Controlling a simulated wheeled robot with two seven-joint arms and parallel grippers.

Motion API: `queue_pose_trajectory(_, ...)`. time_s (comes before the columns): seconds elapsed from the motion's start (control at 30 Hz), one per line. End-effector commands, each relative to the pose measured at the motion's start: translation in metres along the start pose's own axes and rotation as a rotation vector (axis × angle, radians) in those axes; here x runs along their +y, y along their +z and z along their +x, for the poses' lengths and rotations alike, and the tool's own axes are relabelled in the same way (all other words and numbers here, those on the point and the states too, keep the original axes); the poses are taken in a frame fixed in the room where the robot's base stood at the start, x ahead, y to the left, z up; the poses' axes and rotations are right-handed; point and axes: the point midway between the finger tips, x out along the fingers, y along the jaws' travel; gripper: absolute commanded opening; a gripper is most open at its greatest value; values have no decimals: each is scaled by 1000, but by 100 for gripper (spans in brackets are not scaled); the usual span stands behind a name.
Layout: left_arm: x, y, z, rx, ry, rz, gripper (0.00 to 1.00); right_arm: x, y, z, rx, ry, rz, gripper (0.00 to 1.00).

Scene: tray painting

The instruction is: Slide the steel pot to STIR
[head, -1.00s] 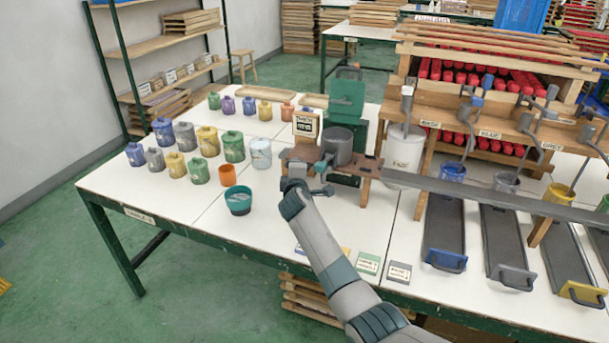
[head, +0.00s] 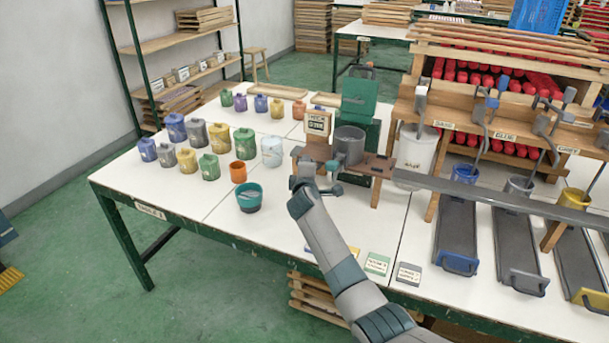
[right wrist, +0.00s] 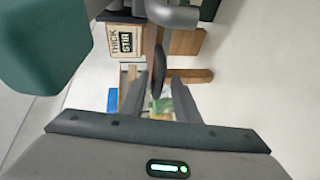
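The steel pot (head: 349,150) stands upright on a small wooden stand (head: 383,163), in front of a green machine (head: 358,97). A sign reading THICK STIR (head: 318,122) stands at the stand's left end; it also shows in the right wrist view (right wrist: 125,40). My right gripper (head: 332,168) is at the stand's front, just before the pot. In the right wrist view its two fingers (right wrist: 160,88) are apart, with a dark rounded part (right wrist: 158,68) between or beyond them; I cannot tell if they touch it. A grey bar end shows above. My left gripper is not in view.
Several paint jars (head: 219,137), an orange cup (head: 238,172) and a teal bowl (head: 249,198) stand to the left. A white bucket (head: 414,152) is right of the stand. Label cards (head: 377,264) lie at the front edge. Dark ramps (head: 457,231) lie further right.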

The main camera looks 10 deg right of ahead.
Motion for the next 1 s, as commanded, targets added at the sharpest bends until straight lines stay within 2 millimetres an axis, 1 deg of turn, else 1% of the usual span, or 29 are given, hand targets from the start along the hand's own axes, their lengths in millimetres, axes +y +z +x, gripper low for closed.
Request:
queue_pose_trajectory(0.17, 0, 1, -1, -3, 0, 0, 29, 0, 0, -6, 0, 1, 1, 29)
queue_pose_trajectory(0.37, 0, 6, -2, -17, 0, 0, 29, 1, 0, -22, -1, 2, 1, 29)
queue_pose_trajectory(0.5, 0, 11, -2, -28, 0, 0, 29, 0, 0, -40, 0, 1, 1, 29)
queue_pose_trajectory(0.67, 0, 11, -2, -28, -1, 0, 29, 0, -1, -64, 2, 1, 2, 29)
queue_pose_trajectory(0.87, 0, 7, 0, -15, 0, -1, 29, -1, -2, -96, 2, 0, 1, 29)
queue_pose_trajectory(1.0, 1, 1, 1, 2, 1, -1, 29, -2, -2, -119, 3, -1, 2, 29)
